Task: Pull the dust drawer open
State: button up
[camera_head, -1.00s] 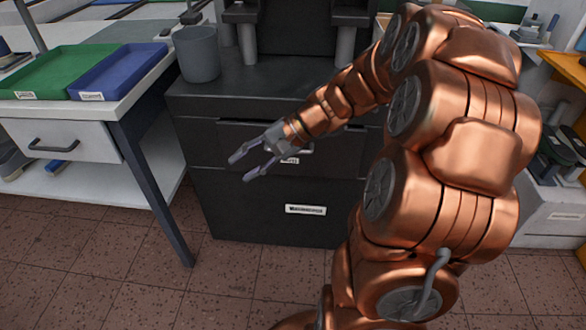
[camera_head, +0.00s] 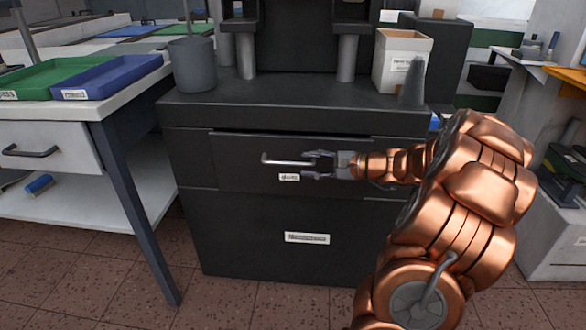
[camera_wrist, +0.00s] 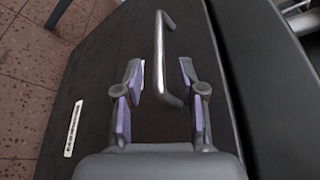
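The dust drawer (camera_head: 236,164) is a dark front with a small white label (camera_head: 289,177) in the upper part of the black cabinet. It looks shut or nearly so. Its silver bar handle (camera_head: 285,161) shows at the middle of the front. My gripper (camera_head: 312,165) is at the right end of the handle, pointing left along the drawer front. In the wrist view, my gripper (camera_wrist: 161,72) is open, with the near end of the handle (camera_wrist: 159,50) between its two fingers. Neither finger clearly grips the bar.
A lower front (camera_head: 307,238) with a wider label lies below the drawer. A grey cup (camera_head: 191,65) and a white box (camera_head: 402,60) stand on the cabinet top. A white table (camera_head: 110,105) with green and blue trays is at left. Floor in front is clear.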

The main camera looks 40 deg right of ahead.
aim_at(299, 164)
jog(key=shift+b+x, duration=0.7)
jog(key=shift+x, duration=2.05)
grip_shut()
